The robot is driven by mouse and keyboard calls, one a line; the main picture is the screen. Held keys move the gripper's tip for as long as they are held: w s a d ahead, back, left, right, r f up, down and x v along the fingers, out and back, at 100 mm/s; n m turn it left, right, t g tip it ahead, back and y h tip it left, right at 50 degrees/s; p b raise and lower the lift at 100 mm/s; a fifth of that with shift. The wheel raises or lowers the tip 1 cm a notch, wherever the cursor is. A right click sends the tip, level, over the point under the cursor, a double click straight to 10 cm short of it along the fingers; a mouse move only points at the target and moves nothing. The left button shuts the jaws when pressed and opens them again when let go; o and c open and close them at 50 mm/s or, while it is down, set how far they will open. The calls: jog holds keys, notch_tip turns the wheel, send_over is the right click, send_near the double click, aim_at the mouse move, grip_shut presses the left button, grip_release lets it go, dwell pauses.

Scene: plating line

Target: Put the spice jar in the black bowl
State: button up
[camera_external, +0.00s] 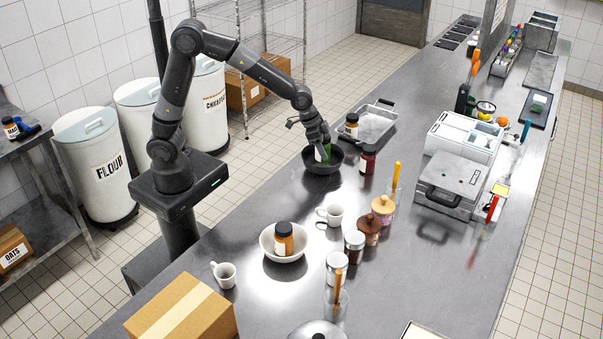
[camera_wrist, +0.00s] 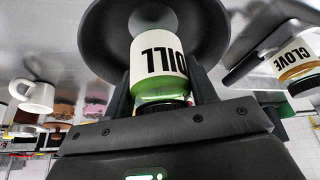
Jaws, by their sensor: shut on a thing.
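The spice jar (camera_wrist: 160,62) has a white label reading DILL and a green band. My gripper (camera_wrist: 163,88) is shut on it, with a finger on either side. In the external view the jar (camera_external: 322,153) shows below my gripper (camera_external: 321,143), over the opening of the black bowl (camera_external: 322,168). The bowl (camera_wrist: 102,42) lies behind the jar in the wrist view, with its dark inner wall around it. I cannot tell whether the jar touches the bowl's floor.
A dark red jar (camera_external: 368,158) is right of the bowl. A white mug (camera_external: 331,214) and a white bowl (camera_external: 267,241) holding a jar (camera_external: 284,238) are nearer the camera.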

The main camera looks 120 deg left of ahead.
jog(key=shift+f, duration=1.45)
jog(key=o, duration=1.1)
jog(key=shift+f, duration=0.15)
jog(key=shift+o, duration=0.2)
jog(key=v, duration=1.2)
jog(key=shift+r, duration=0.2)
jog(key=s+d+r+m, duration=0.1)
jog(key=s+d, duration=0.5)
jog(key=d, duration=0.3)
jog(key=s+d+r+m+t+h, duration=0.1)
jog(key=s+d+r+m, duration=0.1)
jog(key=s+d, duration=0.5)
jog(key=s+d+r+m+h, duration=0.1)
jog(key=s+d, duration=0.5)
jog(key=d, duration=0.6)
jog(key=shift+s+d+r+m+t, duration=0.25)
jog(key=shift+d+r+m+t, duration=0.05)
jog(key=shift+m, duration=0.4)
